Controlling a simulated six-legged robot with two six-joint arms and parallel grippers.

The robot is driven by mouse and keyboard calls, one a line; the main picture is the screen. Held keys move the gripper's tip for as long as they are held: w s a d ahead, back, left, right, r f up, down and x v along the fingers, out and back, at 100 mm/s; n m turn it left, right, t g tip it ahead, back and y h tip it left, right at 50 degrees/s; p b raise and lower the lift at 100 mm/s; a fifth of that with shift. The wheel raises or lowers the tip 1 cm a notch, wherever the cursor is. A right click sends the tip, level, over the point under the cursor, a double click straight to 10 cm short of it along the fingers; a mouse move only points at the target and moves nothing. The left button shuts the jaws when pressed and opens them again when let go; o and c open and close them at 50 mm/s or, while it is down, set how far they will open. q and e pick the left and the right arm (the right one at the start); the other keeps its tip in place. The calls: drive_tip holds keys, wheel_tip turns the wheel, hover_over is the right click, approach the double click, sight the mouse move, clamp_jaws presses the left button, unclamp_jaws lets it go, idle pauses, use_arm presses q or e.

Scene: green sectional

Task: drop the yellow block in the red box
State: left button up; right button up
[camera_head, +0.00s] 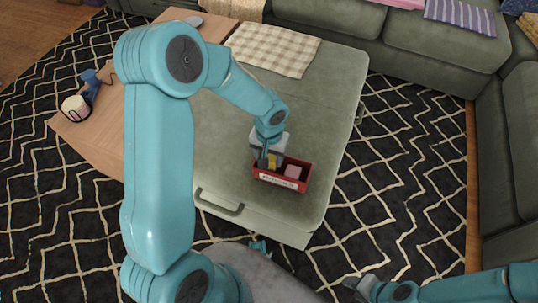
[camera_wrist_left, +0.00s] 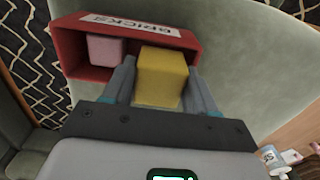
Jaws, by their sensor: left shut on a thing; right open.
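The yellow block (camera_wrist_left: 161,77) is between the two fingers of my left gripper (camera_wrist_left: 160,84), which is shut on it. The red box (camera_wrist_left: 70,47), with a white lettered label, lies just beyond the block in the left wrist view. In the head view the box (camera_head: 282,183) stands on the green ottoman, and my left gripper (camera_head: 268,160) holds the yellow block (camera_head: 273,160) at its left part. I cannot tell whether the block is above the rim or below it. A pink block (camera_wrist_left: 105,50) is inside the box. My right gripper (camera_head: 362,285) is open and empty at the bottom.
The green ottoman (camera_head: 335,100) has bare surface around the box and a checked cloth (camera_head: 275,50) at its back. A wooden table (camera_head: 90,135) at left carries a mug (camera_head: 75,107) and a blue object (camera_head: 92,85). A green sofa (camera_head: 440,45) runs behind and right.

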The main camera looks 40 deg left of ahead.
use_arm(q)
drive_tip(key=shift+f, duration=0.1)
drive_tip(key=o, duration=1.2)
drive_tip(key=shift+c, duration=0.2)
wheel_tip(320, 180, up, 16)
drive_tip(key=p, duration=0.4)
